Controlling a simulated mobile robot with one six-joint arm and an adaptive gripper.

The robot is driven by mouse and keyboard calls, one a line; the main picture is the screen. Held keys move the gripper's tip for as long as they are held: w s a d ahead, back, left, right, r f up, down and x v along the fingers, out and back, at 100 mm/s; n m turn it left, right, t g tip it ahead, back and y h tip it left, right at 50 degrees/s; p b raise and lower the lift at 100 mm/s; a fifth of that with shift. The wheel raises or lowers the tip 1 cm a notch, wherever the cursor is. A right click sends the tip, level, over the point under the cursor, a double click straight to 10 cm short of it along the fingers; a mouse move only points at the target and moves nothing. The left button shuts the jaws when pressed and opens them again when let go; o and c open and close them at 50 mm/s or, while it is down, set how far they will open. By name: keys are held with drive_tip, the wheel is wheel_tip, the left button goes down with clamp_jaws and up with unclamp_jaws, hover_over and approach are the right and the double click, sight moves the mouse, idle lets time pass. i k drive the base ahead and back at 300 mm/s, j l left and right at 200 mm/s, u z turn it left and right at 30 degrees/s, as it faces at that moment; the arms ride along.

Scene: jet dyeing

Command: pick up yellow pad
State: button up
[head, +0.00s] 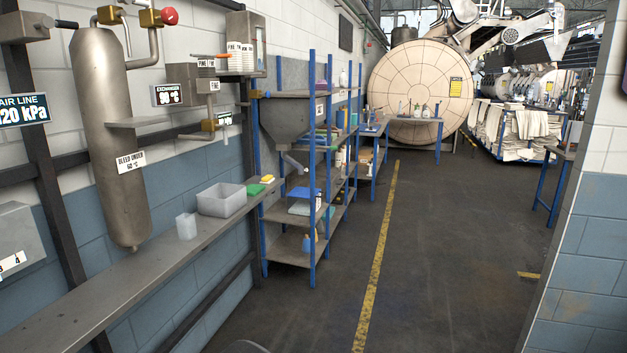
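The yellow pad (267,179) is a small flat piece near the far end of the long grey wall shelf (150,262). A green pad (255,190) lies just in front of it on the same shelf, close by. The yellow pad looks unobstructed from here, though it is small in view. My gripper does not show in the head view.
A grey open bin (221,200) and a translucent beaker (186,226) stand on the shelf before the pads. A blue-post rack (312,170) with a hopper (285,118) stands just beyond. A tank (108,140) hangs above the shelf. The floor (330,290) alongside is clear.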

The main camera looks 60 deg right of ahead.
sight(266, 179)
drive_tip(key=z, duration=1.45)
